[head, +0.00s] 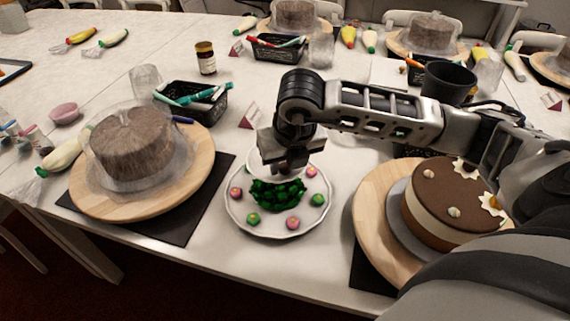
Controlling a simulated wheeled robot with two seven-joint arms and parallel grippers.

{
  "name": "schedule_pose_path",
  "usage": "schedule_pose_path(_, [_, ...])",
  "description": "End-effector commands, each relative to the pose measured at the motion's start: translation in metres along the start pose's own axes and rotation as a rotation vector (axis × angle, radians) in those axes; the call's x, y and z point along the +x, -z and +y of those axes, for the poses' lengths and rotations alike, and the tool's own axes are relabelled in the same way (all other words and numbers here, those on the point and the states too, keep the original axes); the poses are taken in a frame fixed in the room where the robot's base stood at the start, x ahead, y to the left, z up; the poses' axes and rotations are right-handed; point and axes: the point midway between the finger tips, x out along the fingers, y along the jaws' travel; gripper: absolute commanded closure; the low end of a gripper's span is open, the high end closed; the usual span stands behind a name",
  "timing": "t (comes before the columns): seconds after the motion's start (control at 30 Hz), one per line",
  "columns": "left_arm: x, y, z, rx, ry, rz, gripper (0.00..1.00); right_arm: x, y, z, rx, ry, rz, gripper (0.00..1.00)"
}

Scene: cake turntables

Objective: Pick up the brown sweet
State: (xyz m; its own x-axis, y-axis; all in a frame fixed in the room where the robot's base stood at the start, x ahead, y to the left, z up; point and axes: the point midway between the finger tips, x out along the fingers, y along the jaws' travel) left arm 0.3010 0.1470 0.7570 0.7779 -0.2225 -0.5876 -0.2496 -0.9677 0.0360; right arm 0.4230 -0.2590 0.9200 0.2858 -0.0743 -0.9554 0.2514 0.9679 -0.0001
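My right gripper (287,168) reaches in from the right and hangs over the back part of a white plate (237,218), pointing down. Its fingertips are dark and partly hidden, so I cannot tell whether they are open or hold anything. On the plate lie a heap of dark green leaf-like pieces (278,195) and several small pink sweets (293,222) and green sweets (253,218) around it. I cannot make out a brown sweet on the plate; the gripper covers part of its back. My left gripper is not in view.
A brown-topped cake (440,190) stands on a wooden turntable (372,222) at right, under my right arm. A wrapped brown cake (132,143) stands on another turntable (100,208) at left. A black basket of pens (205,108) and a dark jar (206,60) stand behind.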

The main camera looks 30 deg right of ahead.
Motion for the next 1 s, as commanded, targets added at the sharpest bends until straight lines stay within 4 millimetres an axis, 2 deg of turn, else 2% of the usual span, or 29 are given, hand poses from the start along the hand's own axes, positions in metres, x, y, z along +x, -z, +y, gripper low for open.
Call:
schedule_pose_path(0.27, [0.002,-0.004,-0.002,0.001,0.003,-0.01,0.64,0.004,0.0,0.0,-0.002,-0.001,0.0,0.65])
schedule_pose_path(0.37, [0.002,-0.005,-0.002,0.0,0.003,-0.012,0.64,0.004,0.0,0.0,-0.001,-0.001,0.0,0.93])
schedule_pose_path(0.4, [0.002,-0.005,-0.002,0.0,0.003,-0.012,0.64,0.004,0.0,0.0,-0.001,-0.001,0.0,0.98])
schedule_pose_path(0.77, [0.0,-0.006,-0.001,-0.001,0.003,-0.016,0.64,0.003,0.0,0.0,-0.001,-0.001,-0.001,0.98])
schedule_pose_path(0.87, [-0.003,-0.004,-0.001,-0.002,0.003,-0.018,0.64,-0.004,-0.003,0.001,-0.001,-0.001,-0.002,0.98])
schedule_pose_path(1.0, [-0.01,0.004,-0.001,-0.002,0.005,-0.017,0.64,-0.027,-0.011,0.002,-0.004,-0.003,-0.004,0.98])
